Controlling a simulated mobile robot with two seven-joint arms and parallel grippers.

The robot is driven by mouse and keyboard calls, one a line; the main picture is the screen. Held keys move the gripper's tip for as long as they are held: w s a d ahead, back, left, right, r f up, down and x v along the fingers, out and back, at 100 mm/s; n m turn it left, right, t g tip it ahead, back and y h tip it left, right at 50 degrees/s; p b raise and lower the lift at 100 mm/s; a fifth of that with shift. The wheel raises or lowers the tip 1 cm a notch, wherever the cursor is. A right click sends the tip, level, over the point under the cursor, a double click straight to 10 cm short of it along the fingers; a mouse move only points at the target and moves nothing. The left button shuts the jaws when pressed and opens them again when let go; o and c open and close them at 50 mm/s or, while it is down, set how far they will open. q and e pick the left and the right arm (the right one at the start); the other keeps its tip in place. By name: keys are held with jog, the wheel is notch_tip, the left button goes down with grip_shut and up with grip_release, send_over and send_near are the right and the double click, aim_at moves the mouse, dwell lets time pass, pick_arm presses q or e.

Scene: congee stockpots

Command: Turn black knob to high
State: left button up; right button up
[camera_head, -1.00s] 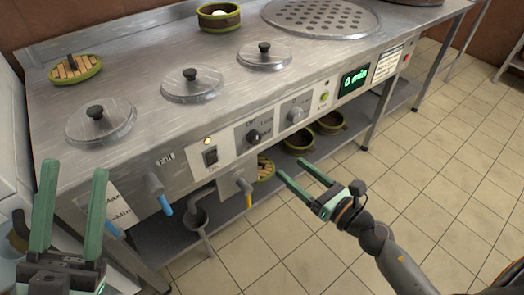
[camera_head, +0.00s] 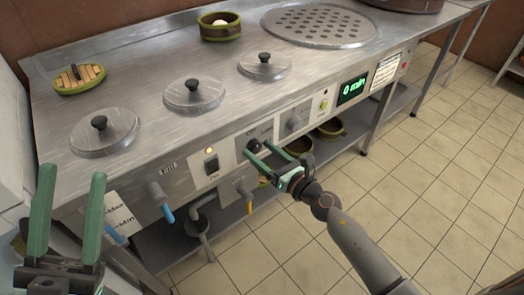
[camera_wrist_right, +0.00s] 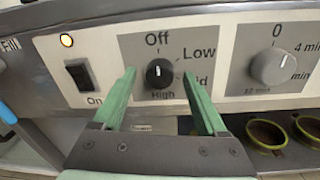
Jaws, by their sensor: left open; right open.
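The black knob (camera_wrist_right: 159,73) is on the front panel of the steel counter, with labels Off above, Low at upper right and High below. Its white mark points up toward Off. It also shows in the head view (camera_head: 254,146), just beyond my right gripper. My right gripper (camera_head: 260,155) is open, with its two green fingers on either side of the knob in the right wrist view (camera_wrist_right: 158,90); I cannot tell whether they touch it. My left gripper (camera_head: 70,205) is open and empty at the lower left, away from the panel.
A grey timer knob (camera_wrist_right: 273,67) is right of the black knob. A black switch (camera_wrist_right: 79,74) and a lit orange lamp (camera_wrist_right: 67,40) are at its left. Pipes with a blue (camera_head: 166,212) and a yellow handle (camera_head: 247,203) stick out below. Lidded pots (camera_head: 194,94) sit on top.

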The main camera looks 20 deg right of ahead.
grip_shut()
dwell(0.6)
